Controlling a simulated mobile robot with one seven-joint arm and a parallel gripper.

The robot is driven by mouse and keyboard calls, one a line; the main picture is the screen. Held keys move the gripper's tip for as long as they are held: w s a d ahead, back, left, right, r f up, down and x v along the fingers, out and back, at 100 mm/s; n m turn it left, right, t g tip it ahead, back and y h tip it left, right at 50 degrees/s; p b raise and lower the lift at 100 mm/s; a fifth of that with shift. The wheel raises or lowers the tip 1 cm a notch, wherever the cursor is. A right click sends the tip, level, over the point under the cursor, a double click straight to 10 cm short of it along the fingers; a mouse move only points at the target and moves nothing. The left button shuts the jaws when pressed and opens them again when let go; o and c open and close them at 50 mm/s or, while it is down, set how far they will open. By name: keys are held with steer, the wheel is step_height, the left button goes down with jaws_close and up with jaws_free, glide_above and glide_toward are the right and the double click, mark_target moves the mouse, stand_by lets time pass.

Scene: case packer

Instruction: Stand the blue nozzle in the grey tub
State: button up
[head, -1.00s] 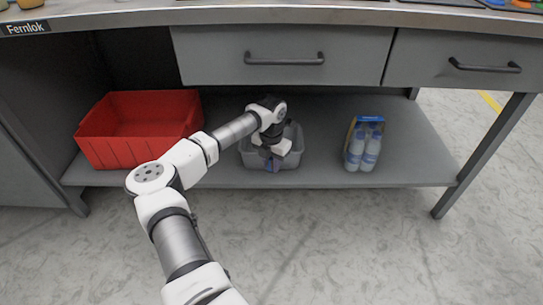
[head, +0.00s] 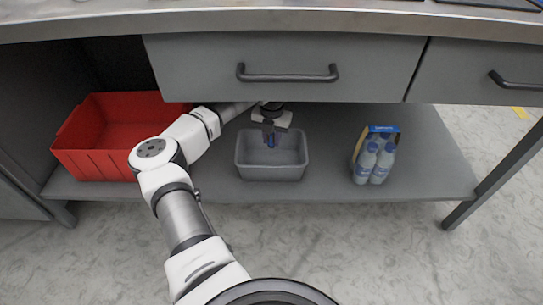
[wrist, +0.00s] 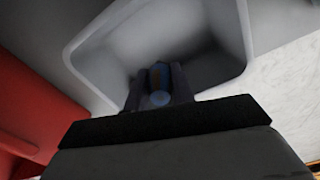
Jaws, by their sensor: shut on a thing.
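The grey tub (head: 272,174) stands on the lower shelf, in the middle of the head view; its rim and inside also show in the wrist view (wrist: 82,66). My gripper (head: 269,138) points down over the tub's opening, toward its back. It is shut on the blue nozzle (head: 271,142), which shows as a small dark blue piece between the fingers. In the wrist view the blue nozzle (wrist: 160,97) sits between the dark fingers, with the tub's inside beyond it. The nozzle's lower end is hard to make out, and I cannot tell whether it touches the tub floor.
A red bin (head: 95,160) stands to the left on the shelf (head: 330,180). A pack of blue and white bottles (head: 374,158) stands to the right. The drawer (head: 205,70) and bench top hang over the tub. Bare shelf lies between tub and bottles.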

steer(key=shift+w+f, duration=0.15)
steer(key=shift+f, duration=0.1)
step_height(320, 180, down, 9)
steer(key=b, duration=0.3)
steer(key=shift+f, duration=0.2)
steer(key=shift+f, duration=0.2)
steer(key=o, duration=1)
steer(key=shift+r, duration=0.15)
step_height(320, 180, up, 8)
steer(key=shift+f+p, duration=0.2)
steer(key=shift+p, duration=0.9)
